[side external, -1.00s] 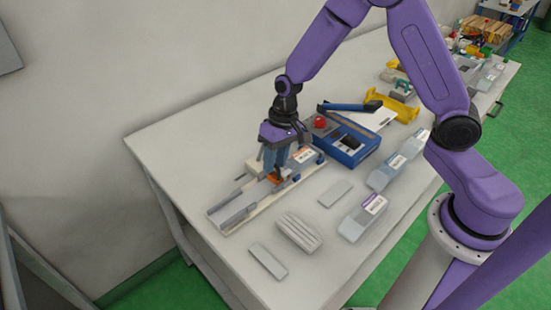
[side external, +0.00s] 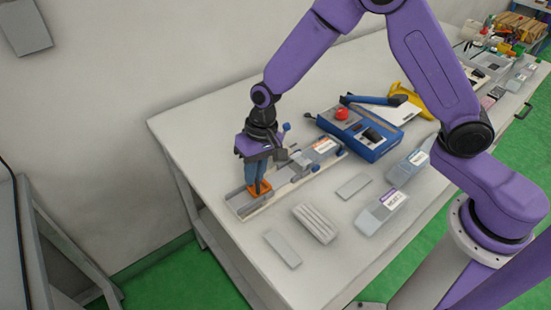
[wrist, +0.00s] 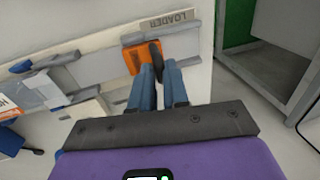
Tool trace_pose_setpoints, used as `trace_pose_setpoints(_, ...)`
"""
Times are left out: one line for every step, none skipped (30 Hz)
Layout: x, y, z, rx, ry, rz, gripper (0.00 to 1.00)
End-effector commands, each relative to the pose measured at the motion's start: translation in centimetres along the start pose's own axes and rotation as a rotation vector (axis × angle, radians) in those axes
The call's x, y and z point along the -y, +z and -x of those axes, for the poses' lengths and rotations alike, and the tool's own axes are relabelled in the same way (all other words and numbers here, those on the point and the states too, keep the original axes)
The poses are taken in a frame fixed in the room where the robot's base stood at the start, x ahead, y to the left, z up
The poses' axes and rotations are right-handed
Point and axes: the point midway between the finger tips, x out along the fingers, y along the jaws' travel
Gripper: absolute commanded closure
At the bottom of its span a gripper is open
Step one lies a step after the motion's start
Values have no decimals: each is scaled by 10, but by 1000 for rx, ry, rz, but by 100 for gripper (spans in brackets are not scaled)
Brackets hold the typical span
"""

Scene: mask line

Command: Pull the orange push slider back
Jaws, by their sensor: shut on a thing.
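The orange push slider (side external: 264,186) sits in the grey channel of the loader track (side external: 238,203), near the track's left end. It also shows in the wrist view (wrist: 138,60), by a plate marked LOADER, with a dark upright piece at its edge. My gripper (side external: 256,187) points down at the slider with its blue fingers. In the wrist view my gripper (wrist: 160,68) is shut on the slider at that dark piece. The fingertips partly hide the contact.
A blue device (side external: 362,134) with a red button stands behind the track. Several grey packs, including a ribbed one (side external: 315,223), lie in front of it. The table's left edge is close to the track's end.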

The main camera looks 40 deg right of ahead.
Motion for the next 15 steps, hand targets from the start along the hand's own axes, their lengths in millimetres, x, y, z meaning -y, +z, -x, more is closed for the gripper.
trace_pose_setpoints(10, 1, -2, 2, -1, -2, 100)
trace_pose_setpoints(15, 1, -3, 2, -1, -3, 100)
trace_pose_setpoints(20, 1, -4, 2, -1, -3, 100)
trace_pose_setpoints(24, 1, -4, 2, -1, -3, 100)
trace_pose_setpoints(26, 1, -5, 2, -1, -4, 100)
trace_pose_setpoints(30, 1, -6, 2, 0, -3, 100)
trace_pose_setpoints(32, 1, -6, 3, 0, -4, 100)
trace_pose_setpoints(33, 1, -7, 3, 0, -5, 100)
trace_pose_setpoints(35, 1, -7, 3, 0, -6, 100)
trace_pose_setpoints(36, 1, -7, 3, -1, -7, 100)
trace_pose_setpoints(36, 1, -7, 2, -1, -7, 100)
trace_pose_setpoints(37, 1, -7, 2, -2, -7, 100)
trace_pose_setpoints(38, 1, -7, 1, -2, -7, 100)
trace_pose_setpoints(38, 1, -7, 1, -3, -7, 100)
trace_pose_setpoints(38, 1, -7, 1, -3, -7, 100)
